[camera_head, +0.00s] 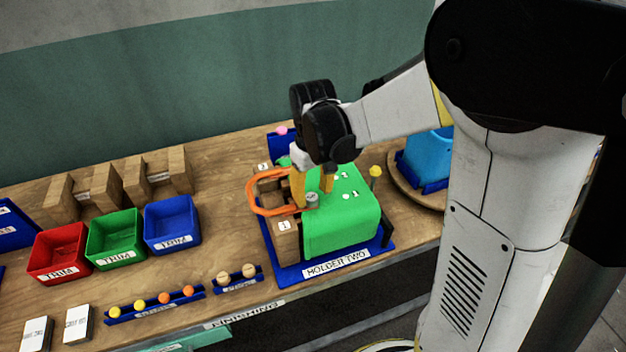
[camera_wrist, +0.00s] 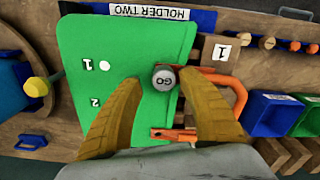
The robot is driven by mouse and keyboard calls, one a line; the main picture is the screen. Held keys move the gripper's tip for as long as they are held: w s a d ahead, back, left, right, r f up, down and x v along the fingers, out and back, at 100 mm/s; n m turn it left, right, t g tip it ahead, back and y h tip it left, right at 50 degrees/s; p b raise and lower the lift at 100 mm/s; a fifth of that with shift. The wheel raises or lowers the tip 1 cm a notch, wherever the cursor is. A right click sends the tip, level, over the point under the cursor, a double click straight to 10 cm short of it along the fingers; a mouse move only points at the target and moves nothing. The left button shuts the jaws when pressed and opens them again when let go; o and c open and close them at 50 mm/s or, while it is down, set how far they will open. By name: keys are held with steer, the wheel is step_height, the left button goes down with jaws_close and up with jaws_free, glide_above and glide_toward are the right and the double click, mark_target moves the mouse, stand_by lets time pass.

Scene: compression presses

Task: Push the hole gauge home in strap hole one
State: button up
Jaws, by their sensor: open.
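The hole gauge (camera_wrist: 165,79) is a grey knob with a round top marked GO, seen from above in the wrist view. In the head view the gauge (camera_head: 312,199) stands at the end of the orange strap (camera_head: 256,196), beside the green block (camera_head: 346,215). How deep it sits in the strap hole is hidden. My gripper (camera_head: 313,194) points down with its two yellow fingers apart on either side of the gauge. In the wrist view the fingers show a gap to the gauge, and the strap (camera_wrist: 240,98) runs under the right finger.
The blue HOLDER TWO tray (camera_head: 290,268) carries the green block and a wooden block (camera_head: 286,243) labelled 1. A yellow knob (camera_head: 376,171) stands at the block's right. Red (camera_head: 57,252), green (camera_head: 115,238) and blue (camera_head: 172,223) bins stand left.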

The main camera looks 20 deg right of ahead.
step_height(320, 180, up, 11)
stand_by(0.3)
steer(key=shift+s, duration=0.1)
steer(key=m+t+b, duration=0.3)
steer(key=t+b, duration=0.4)
steer(key=b, duration=0.1)
glide_toward(313, 195)
steer(key=s+f, duration=0.4)
steer(key=s, duration=0.3)
steer(key=shift+s, duration=0.2)
